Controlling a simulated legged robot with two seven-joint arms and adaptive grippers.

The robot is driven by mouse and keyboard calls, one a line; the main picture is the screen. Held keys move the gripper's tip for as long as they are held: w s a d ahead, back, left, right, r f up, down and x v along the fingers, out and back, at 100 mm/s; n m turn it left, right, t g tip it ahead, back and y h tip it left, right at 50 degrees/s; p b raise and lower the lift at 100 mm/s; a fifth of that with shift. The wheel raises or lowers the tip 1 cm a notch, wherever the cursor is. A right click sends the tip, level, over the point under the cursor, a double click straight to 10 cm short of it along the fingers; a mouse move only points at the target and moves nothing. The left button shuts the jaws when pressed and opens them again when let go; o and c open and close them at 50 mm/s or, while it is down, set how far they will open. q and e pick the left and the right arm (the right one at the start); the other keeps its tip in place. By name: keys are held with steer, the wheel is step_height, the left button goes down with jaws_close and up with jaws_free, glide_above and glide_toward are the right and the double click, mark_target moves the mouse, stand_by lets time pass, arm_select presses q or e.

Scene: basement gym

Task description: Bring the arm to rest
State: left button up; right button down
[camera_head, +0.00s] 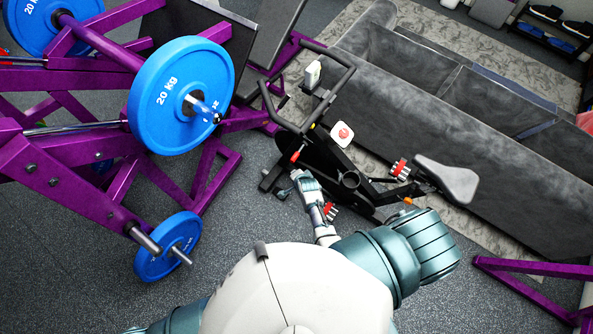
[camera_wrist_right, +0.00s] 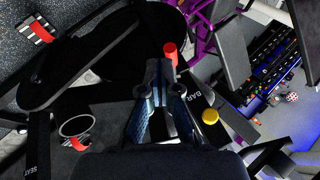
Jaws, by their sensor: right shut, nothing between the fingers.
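My right arm reaches from the teal shoulder at the bottom of the head view to my right gripper (camera_head: 300,176), low beside the black exercise bike (camera_head: 350,181). In the right wrist view the right gripper (camera_wrist_right: 165,82) is shut and empty, its two dark fingers drawn together among black bike parts. I cannot tell whether it touches the bike. Only part of my left arm shows at the lower left edge of the head view; its gripper is out of view.
A purple weight machine (camera_head: 60,185) with blue plates (camera_head: 165,85) stands at left. A grey sofa (camera_head: 430,125) lies behind the bike. In the wrist view, a red knob (camera_wrist_right: 171,50) and yellow knob (camera_wrist_right: 210,116) are close to the fingers. Speckled floor (camera_head: 235,215) is clear between machine and bike.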

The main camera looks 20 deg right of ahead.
steer(key=shift+d, duration=0.1)
steer(key=shift+d+f, duration=0.15)
steer(key=shift+d, duration=0.05)
steer(key=s+a+f+n+g+b, duration=0.25)
steer(key=s+f+n, duration=0.55)
steer(key=s+f, duration=0.9)
steer(key=s+d+f+n+g+b, duration=0.1)
steer(key=s+d+f+n, duration=0.1)
steer(key=s, duration=0.7)
steer(key=s+d+f+n+g+b, duration=0.1)
steer(key=s+f+n, duration=0.3)
steer(key=s, duration=0.4)
steer(key=s+d+f+n+g+b, duration=0.1)
steer(key=s+d+f+n+g, duration=0.1)
steer(key=s+f, duration=0.3)
steer(key=s+d+n, duration=0.1)
steer(key=s, duration=0.3)
steer(key=shift+s+d+b, duration=0.3)
steer(key=shift+d+b, duration=0.05)
